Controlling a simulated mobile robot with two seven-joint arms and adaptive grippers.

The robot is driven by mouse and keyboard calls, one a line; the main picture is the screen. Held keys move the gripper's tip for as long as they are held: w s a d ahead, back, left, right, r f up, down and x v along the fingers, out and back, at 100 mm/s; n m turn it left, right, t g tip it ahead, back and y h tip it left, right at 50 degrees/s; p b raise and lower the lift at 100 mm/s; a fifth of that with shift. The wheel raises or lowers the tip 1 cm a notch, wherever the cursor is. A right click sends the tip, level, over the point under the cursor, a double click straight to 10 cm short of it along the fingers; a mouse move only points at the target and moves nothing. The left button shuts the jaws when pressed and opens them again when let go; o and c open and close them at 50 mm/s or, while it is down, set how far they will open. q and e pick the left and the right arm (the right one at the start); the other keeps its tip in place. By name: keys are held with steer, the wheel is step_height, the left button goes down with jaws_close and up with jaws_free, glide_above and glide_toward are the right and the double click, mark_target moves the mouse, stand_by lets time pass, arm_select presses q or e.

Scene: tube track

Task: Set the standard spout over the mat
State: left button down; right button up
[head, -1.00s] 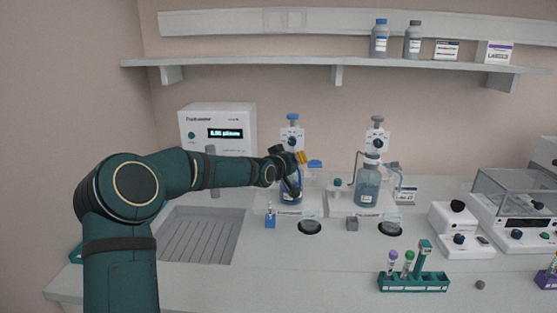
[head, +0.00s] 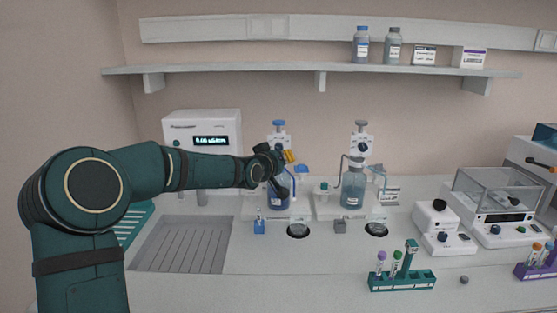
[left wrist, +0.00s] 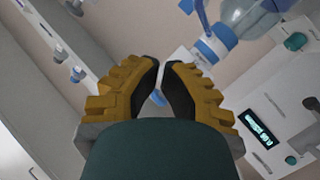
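A blue-topped dispenser bottle (head: 278,200) stands left on the bench, and a grey-topped one (head: 352,192) stands to its right. I cannot read which is the standard. A round dark mat (head: 298,231) lies in front of the blue one, another (head: 376,230) before the grey one. My left gripper (head: 284,166) is at the blue-topped dispenser's upper part and hides much of its spout. In the left wrist view its yellow fingers (left wrist: 161,66) are close together with a narrow gap. A small blue piece shows between them; a grip on it is unclear. My right gripper is out of view.
A sink tray (head: 182,245) lies at the left, with a display box (head: 203,127) behind. A green tube rack (head: 402,279) stands in front, and a balance (head: 500,195) at the right.

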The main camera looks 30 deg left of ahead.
arm_select(q)
steer(key=s+d, duration=0.2)
steer(key=s+d+r, duration=0.1)
steer(key=s+d, duration=0.1)
steer(key=shift+s, duration=0.1)
steer(key=shift+a+r, duration=0.1)
steer(key=shift+r, duration=0.05)
stand_by(0.3)
